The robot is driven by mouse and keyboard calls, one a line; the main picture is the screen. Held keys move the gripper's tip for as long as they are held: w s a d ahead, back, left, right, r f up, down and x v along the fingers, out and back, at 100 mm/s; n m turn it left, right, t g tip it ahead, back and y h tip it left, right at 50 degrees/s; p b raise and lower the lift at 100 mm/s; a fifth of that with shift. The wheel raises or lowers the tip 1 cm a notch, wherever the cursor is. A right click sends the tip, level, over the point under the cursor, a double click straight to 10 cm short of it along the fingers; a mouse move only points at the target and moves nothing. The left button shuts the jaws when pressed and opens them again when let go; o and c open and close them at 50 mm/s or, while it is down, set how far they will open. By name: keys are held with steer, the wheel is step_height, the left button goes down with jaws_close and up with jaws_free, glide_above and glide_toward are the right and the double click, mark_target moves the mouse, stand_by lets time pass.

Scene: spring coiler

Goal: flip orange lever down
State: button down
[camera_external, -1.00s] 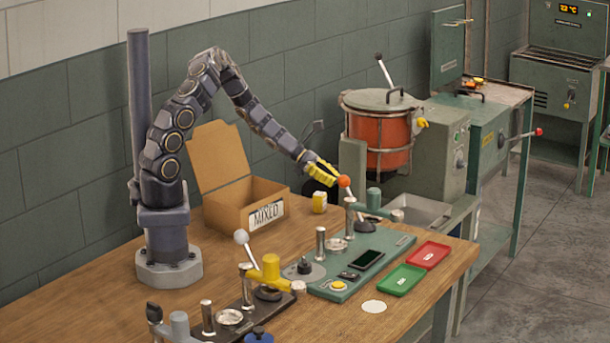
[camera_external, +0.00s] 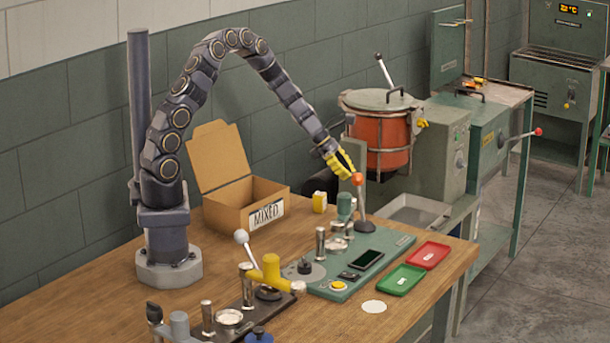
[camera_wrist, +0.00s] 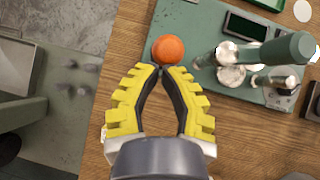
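The orange lever has a round orange knob (camera_external: 357,179) on a thin metal rod that stands close to upright from a dark round base at the far end of the teal panel (camera_external: 334,288). The knob also shows in the wrist view (camera_wrist: 168,50), just past my fingertips. My gripper (camera_external: 352,172) has yellow fingers and comes at the knob from the upper left. In the wrist view its fingertips (camera_wrist: 161,70) meet or nearly meet, right against the knob's near edge. The knob is not between the fingers. The rod is hidden below the knob there.
A teal handle (camera_external: 345,205) stands close beside the lever. A white-knobbed lever (camera_external: 241,237) and yellow handle (camera_external: 271,270) are nearer. An orange pot (camera_external: 380,146) stands behind.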

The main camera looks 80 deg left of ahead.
steer(key=shift+w+d+r+g+y, duration=0.25)
steer(key=shift+w+d+g+y, duration=0.35)
steer(key=shift+w+d, duration=0.1)
steer(key=shift+w+d+r+g+y, duration=0.2)
steer(key=shift+w+d+g+y, duration=0.3)
steer(key=shift+w+d+g, duration=0.15)
steer(key=shift+w+d+f, duration=0.15)
steer(key=shift+w+d, duration=0.9)
steer(key=shift+w+d+f, duration=0.15)
steer(key=shift+w+d, duration=0.85)
steer(key=shift+d, duration=0.05)
step_height(320, 180, up, 10)
glide_above(360, 174)
steer(key=w+d, duration=0.3)
steer(key=d, duration=0.2)
steer(key=shift+a, duration=0.1)
steer(key=shift+s, duration=0.1)
